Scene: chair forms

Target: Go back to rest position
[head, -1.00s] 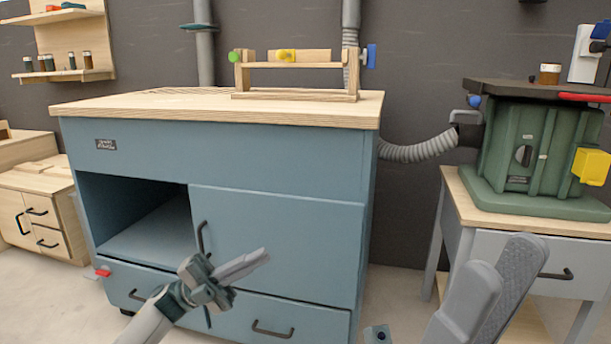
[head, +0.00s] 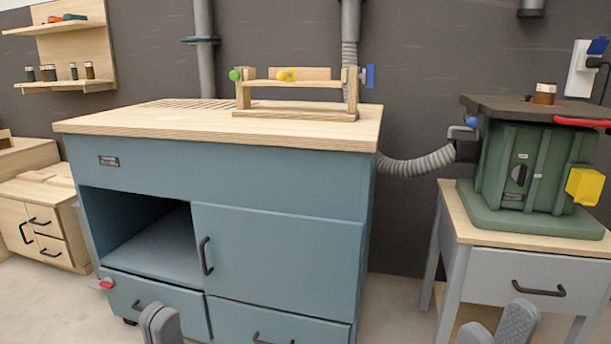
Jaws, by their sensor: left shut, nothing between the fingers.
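My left gripper (head: 161,325) shows at the bottom edge, in front of the blue cabinet's lower left drawer. Its grey fingers are together and empty. My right gripper (head: 497,328) shows at the bottom right, in front of the grey side table. Its two grey fingertips are apart, with nothing visible between them. Both are cut off by the frame's lower edge, and the arms behind them are out of view.
A blue cabinet (head: 280,250) with a wooden top and an open compartment stands ahead. A wooden jig (head: 295,113) stands on it. A green machine (head: 522,170) sits on a grey side table (head: 500,268) at right. Wooden drawers (head: 45,225) stand at left.

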